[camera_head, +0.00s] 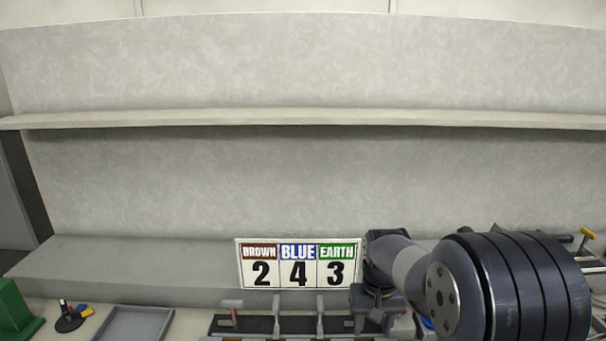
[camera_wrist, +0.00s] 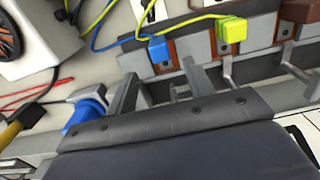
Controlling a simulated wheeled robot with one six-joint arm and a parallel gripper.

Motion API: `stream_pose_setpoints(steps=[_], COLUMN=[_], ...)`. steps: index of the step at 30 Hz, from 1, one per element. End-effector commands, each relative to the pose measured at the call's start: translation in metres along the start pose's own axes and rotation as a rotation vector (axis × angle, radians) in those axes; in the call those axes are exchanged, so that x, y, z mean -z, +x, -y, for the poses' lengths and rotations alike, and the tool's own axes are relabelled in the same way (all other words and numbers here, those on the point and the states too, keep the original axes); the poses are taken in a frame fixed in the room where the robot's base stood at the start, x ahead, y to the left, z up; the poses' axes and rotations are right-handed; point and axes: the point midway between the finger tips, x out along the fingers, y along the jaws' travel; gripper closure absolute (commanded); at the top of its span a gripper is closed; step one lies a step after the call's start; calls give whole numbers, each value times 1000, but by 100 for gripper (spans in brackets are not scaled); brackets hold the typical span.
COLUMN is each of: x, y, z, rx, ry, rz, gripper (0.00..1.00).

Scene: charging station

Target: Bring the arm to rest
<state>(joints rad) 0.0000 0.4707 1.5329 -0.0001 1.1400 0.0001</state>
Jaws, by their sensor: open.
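My arm (camera_head: 510,287) reaches in from the lower right in the head view, its large dark joint close to the camera. My gripper (camera_wrist: 162,88) shows in the wrist view as two grey fingers, apart, beyond a dark housing. I see nothing held between them. In the head view, the wrist end of the arm is low, beside the right edge of the sign, and the fingertips are hard to make out. A blue plug (camera_wrist: 158,54) and a yellow-green plug (camera_wrist: 231,34) are just beyond the fingers, seated at a row of terminals.
A sign (camera_head: 298,263) reads BROWN 2, BLUE 4, EARTH 3. A dark rail (camera_head: 252,325) with grey upright brackets lies below it. A grey tray (camera_head: 133,324) and a green block (camera_head: 14,308) are at left. Loose blue and yellow wires (camera_wrist: 105,28) cross the wrist view. The shelf (camera_head: 300,117) is clear.

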Motion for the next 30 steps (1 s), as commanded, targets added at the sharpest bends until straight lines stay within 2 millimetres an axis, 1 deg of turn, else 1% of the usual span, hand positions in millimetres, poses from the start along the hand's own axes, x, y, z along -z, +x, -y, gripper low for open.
stream_pose_setpoints(steps=[1,3,11,13,18,19,20,21,27,30], x=[-1,-1,-1,1,1,1,1,0,0,0], y=[12,26,78,61,35,46,34,26,-1,-9], z=[0,0,0,0,0,0,0,0,0,0], rx=[0,0,0,0,0,0,0,0,0,0], ry=[0,0,0,0,0,0,0,0,0,0], rz=[4,5,4,-5,-4,-4,-4,-3,-3,-2], gripper=[50,50,50,50,50,50,50,50,50,50])
